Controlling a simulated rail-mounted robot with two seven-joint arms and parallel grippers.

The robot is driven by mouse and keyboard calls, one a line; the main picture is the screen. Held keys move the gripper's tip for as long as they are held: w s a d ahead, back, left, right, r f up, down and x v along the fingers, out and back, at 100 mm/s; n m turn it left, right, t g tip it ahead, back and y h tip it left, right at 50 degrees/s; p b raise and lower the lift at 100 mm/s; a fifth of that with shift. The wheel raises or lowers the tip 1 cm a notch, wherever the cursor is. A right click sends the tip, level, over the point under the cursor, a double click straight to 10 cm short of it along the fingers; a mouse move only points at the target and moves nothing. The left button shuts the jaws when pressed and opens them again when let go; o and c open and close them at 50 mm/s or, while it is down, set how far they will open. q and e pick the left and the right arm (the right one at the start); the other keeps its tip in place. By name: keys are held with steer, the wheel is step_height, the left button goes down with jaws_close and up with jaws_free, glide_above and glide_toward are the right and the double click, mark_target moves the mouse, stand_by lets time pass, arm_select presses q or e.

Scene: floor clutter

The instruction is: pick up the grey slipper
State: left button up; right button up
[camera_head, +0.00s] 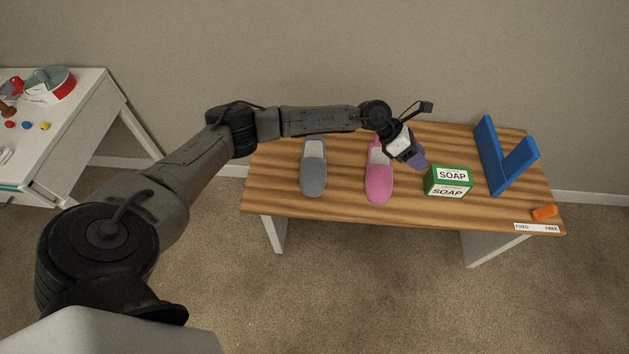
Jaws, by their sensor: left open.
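The grey slipper (313,174) lies on the wooden bench top (345,205), left of the middle, with its toe toward the front edge and its pale opening toward the back. My left arm reaches across behind it, over the back of the bench. My left gripper (409,154) is open, well to the right of the grey slipper and apart from it. It is close to the back of a pink slipper (379,184) and hides part of a purple item (419,161). My right gripper is out of view.
A green soap box (448,182), a blue angled block (497,165) and a small orange item (544,212) are on the bench's right side. A white label (536,228) is on its front edge. A white table (62,130) stands at the left. Bench space left of the grey slipper is clear.

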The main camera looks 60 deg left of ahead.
arm_select(q)
steer(key=a+f+m+g+y+b, duration=0.1)
steer(key=a+f+y+b, duration=0.2)
steer(key=a, duration=0.5)
steer(key=g+y+b, duration=0.5)
steer(key=y+b, duration=0.2)
steer(key=b, duration=0.7)
glide_above(314, 138)
steer(key=shift+n, duration=0.4)
steer(key=f, duration=1)
steer(key=shift+w+a+f, duration=0.25)
step_height(314, 138, down, 5)
steer(key=b, duration=0.3)
steer(key=shift+s+b, duration=0.15)
steer(key=shift+b, duration=0.25)
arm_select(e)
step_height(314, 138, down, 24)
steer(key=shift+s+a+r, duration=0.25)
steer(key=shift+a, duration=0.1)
arm_select(q)
steer(key=shift+c, duration=0.2)
steer(key=shift+c, duration=0.8)
jaws_close()
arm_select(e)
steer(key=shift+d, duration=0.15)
